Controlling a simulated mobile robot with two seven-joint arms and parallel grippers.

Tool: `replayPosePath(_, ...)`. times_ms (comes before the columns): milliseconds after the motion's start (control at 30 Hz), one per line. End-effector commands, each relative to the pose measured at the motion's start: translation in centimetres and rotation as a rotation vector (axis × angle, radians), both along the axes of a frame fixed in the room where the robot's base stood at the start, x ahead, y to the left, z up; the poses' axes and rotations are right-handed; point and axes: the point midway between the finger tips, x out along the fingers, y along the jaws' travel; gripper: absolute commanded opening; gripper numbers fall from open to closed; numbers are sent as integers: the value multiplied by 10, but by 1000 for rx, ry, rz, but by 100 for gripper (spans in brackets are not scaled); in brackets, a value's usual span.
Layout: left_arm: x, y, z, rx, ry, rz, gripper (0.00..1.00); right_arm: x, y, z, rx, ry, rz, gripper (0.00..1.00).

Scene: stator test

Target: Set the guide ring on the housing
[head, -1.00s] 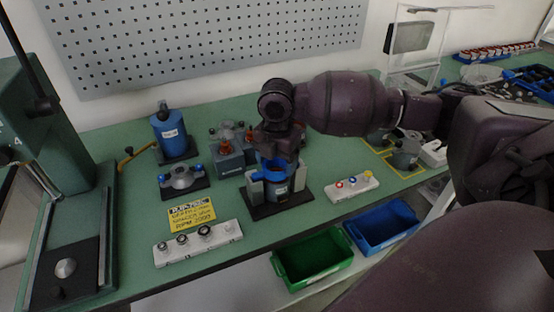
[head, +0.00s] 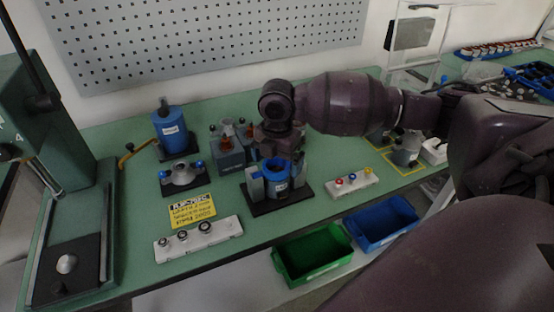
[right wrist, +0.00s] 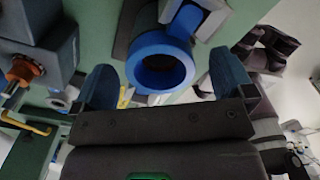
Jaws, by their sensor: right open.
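The housing (head: 281,189) is a dark blue, labelled cylinder standing upright between grey blocks on a black base plate. A bright blue ring (head: 275,165) forms its open top; I take this as the guide ring but cannot tell how fully it is seated. In the right wrist view the blue ring (right wrist: 139,62) shows with its dark bore facing me. My right gripper (head: 279,145) is just behind and above the ring. In the wrist view its two blue-grey fingers are spread, one on each side of the ring, with gaps between. My left gripper is out of view.
A yellow note (head: 192,210) and a white strip with small rings (head: 200,238) lie left of the fixture. A white button strip (head: 352,183) is to the right. Green (head: 313,255) and blue (head: 383,226) bins sit below the front edge. A press (head: 60,200) stands far left.

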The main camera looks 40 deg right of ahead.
Motion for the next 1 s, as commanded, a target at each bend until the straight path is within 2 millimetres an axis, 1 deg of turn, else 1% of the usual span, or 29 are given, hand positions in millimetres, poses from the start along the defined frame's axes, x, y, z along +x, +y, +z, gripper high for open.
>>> replayPosePath(167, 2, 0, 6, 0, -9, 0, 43, 1, 0, 20, -1, -6, 0, 100)
replayPosePath(400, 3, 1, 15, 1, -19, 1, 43, 1, 0, 65, 0, -9, 1, 100)
replayPosePath(600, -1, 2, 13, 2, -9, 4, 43, 0, 0, 94, 0, -5, 0, 100)
replayPosePath(700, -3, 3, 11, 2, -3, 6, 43, 0, 0, 102, -1, -4, 0, 100)
replayPosePath(800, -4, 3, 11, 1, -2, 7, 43, 0, 0, 106, 0, -2, 0, 100)
replayPosePath(1000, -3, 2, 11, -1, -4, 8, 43, 0, 0, 108, 0, -1, 0, 100)
